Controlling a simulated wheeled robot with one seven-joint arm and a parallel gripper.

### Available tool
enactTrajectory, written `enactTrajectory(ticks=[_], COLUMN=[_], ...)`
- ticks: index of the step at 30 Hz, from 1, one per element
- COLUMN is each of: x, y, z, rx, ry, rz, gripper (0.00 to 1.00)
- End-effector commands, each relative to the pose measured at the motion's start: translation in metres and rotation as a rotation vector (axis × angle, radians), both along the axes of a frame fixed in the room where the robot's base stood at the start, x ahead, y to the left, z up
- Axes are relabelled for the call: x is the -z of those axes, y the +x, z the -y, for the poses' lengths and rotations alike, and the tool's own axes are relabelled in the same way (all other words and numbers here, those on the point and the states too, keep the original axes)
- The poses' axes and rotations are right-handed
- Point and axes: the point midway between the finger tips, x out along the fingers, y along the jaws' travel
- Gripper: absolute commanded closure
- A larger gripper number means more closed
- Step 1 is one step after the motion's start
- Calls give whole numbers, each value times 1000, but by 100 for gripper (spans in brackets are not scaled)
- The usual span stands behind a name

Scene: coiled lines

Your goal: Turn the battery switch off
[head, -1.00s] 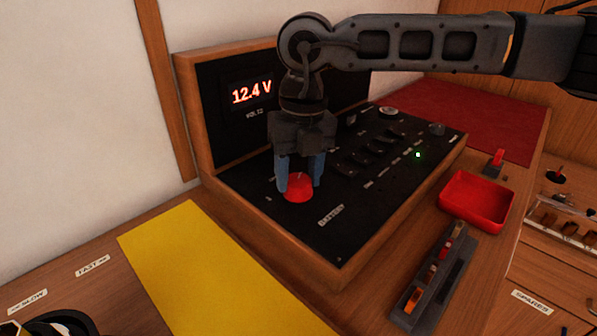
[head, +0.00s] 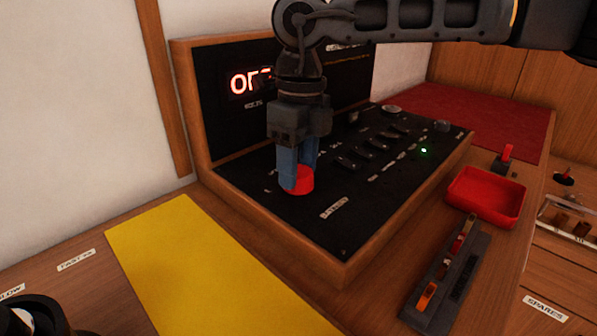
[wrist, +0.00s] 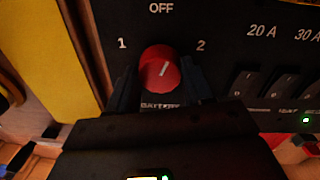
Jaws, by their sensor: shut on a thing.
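The red battery switch knob (head: 301,181) sits on the black panel (head: 345,235). In the wrist view the knob (wrist: 158,72) has OFF above it, 1 to its left and 2 to its right. Its white line slants up and a little right, between OFF and 2, closer to OFF. My gripper (head: 298,178) points down and is shut on the knob, one finger on each side; it also shows in the wrist view (wrist: 160,85). The red display (head: 250,81) shows "OF", with its right part hidden behind my arm.
Black rocker switches (head: 370,145) and a lit green lamp (head: 424,150) are on the panel to the right. A red tray (head: 486,194) and a grey fuse holder (head: 447,275) lie beside the console. A yellow mat (head: 200,265) lies clear at the front left.

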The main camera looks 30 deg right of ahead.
Motion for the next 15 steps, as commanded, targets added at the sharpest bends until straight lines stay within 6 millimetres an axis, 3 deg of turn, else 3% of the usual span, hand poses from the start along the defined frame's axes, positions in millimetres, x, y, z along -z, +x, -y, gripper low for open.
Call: enactTrajectory(ticks=[15], x=[0], y=[0], z=[-1], rx=[-335], ry=[0], rz=[0], gripper=[80])
